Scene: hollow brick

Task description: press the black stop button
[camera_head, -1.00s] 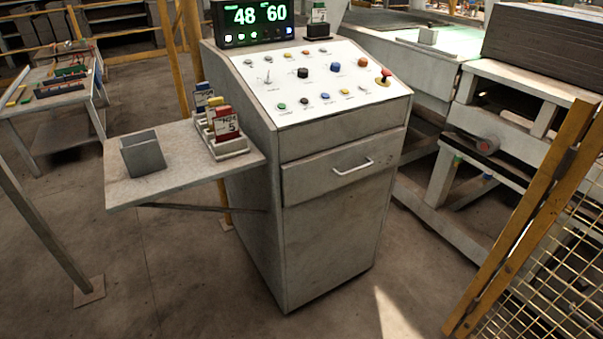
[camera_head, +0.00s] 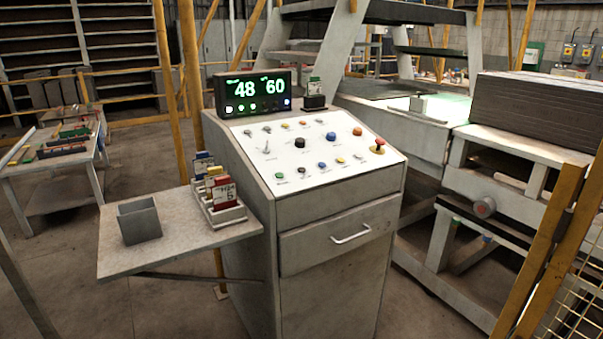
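The control console (camera_head: 338,220) stands in the middle of the head view, with a sloped white panel (camera_head: 290,188) on top. A large black round control (camera_head: 300,143) sits near the middle of the panel. A smaller dark button (camera_head: 301,169) is in the front row, between a green button (camera_head: 279,175) and a blue button (camera_head: 322,165). The labels are too small to read, so I cannot tell which is the stop button. Neither gripper is in view.
A red mushroom knob (camera_head: 379,143) is at the panel's right. A display (camera_head: 253,91) reading 48 and 60 stands behind. A side shelf (camera_head: 180,255) holds a grey bin (camera_head: 139,221) and a card rack (camera_head: 227,216). A yellow post (camera_head: 540,245) stands at right.

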